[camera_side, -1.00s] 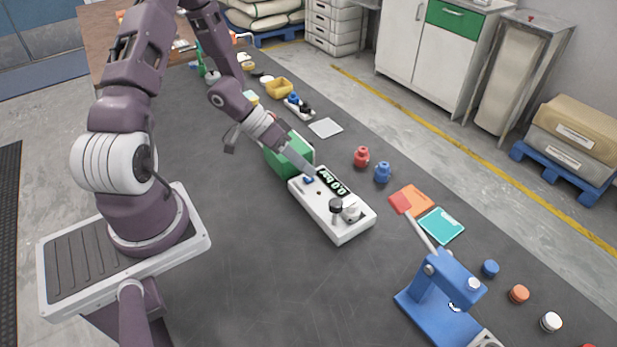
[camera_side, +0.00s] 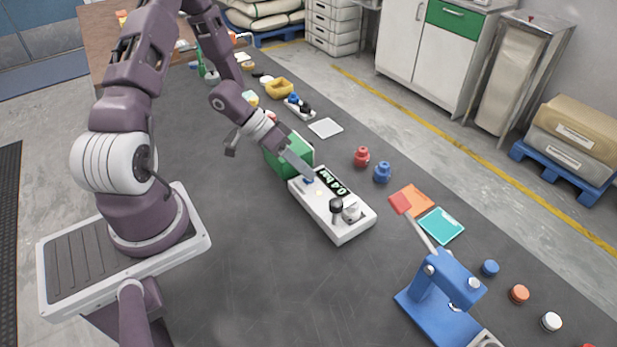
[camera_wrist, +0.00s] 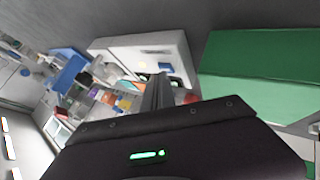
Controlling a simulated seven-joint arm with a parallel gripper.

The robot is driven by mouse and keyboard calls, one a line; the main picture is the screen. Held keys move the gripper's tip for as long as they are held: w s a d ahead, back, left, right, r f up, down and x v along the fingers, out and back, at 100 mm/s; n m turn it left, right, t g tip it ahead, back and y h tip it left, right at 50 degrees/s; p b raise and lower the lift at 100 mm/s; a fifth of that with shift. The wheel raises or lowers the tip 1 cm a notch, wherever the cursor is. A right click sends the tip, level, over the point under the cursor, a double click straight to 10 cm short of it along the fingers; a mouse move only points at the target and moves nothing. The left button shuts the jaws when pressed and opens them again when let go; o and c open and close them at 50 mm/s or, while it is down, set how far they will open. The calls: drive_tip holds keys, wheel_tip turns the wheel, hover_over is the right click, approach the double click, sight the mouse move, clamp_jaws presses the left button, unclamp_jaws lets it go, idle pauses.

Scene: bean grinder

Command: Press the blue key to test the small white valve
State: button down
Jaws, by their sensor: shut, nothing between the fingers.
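The white test unit (camera_side: 337,228) sits on the dark bench. Its display (camera_side: 334,184) reads 0.4 bar. The blue key (camera_side: 308,180) is at its far-left end, partly covered by my gripper. My gripper (camera_side: 312,177) is shut and points down at the key; its tips appear to touch it. The small white valve (camera_side: 351,212) stands in the near end of the unit, beside a black knob (camera_side: 336,205).
A green box (camera_side: 291,158) stands right behind the unit, close to my gripper. A red valve (camera_side: 361,157) and a blue valve (camera_side: 382,172) stand to the right. The bench left of the unit is clear.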

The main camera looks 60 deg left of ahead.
sight(304, 179)
drive_tip(key=shift+r, duration=0.85)
drive_tip(key=shift+r, duration=2.55)
